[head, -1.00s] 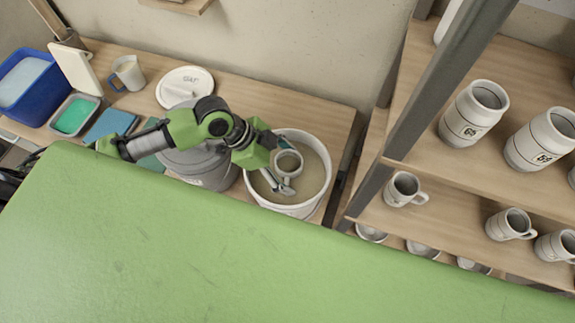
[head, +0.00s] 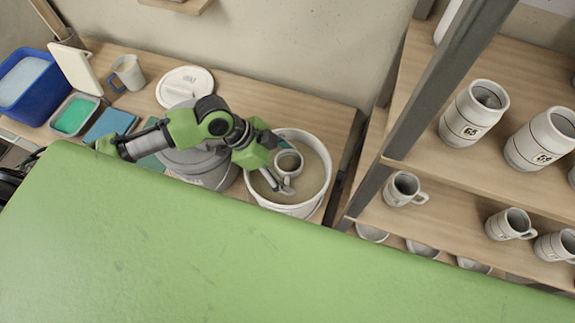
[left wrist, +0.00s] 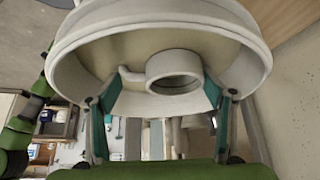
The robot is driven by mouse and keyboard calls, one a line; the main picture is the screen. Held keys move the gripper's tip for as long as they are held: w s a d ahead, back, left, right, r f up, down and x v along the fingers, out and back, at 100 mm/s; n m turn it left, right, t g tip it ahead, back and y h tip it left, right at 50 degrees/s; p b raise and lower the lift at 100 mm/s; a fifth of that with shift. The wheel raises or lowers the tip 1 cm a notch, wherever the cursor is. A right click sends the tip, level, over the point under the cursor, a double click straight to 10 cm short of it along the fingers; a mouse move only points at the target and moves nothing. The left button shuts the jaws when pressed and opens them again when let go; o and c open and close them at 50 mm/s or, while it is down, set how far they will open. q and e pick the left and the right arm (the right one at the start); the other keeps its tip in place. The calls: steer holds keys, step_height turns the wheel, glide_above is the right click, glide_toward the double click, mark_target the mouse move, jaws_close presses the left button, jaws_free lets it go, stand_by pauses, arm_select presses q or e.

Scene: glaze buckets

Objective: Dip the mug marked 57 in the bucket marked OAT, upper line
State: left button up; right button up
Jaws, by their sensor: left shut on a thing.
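My left gripper (head: 276,164) is shut on a pale mug (head: 289,161) and holds it inside the open white bucket (head: 317,207). The mug is roughly upright with its mouth up, its lower part down in the tan glaze (head: 316,170). Its handle points toward the front of the bucket. In the left wrist view, the mug (left wrist: 174,70) sits between the teal fingers of the gripper (left wrist: 160,93), with the bucket rim (left wrist: 250,30) around it. I cannot read any number on the mug or name on this bucket. My right gripper is out of view.
A grey bucket (head: 205,172) stands just left, partly under my arm. A lid (head: 185,86) lies behind it. A grey mug (head: 127,73), blue tub (head: 28,85) and green tray (head: 73,116) are farther left. Shelves with mugs (head: 404,189) and jars (head: 474,112) stand at right.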

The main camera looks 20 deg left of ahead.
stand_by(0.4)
arm_select(q)
step_height(320, 180, up, 9)
steer(key=p, duration=0.8)
steer(key=shift+f, duration=0.15)
steer(key=shift+p, duration=0.3)
stand_by(1.2)
step_height(320, 180, up, 8)
steer(key=p, duration=0.6)
steer(key=shift+f, duration=0.2)
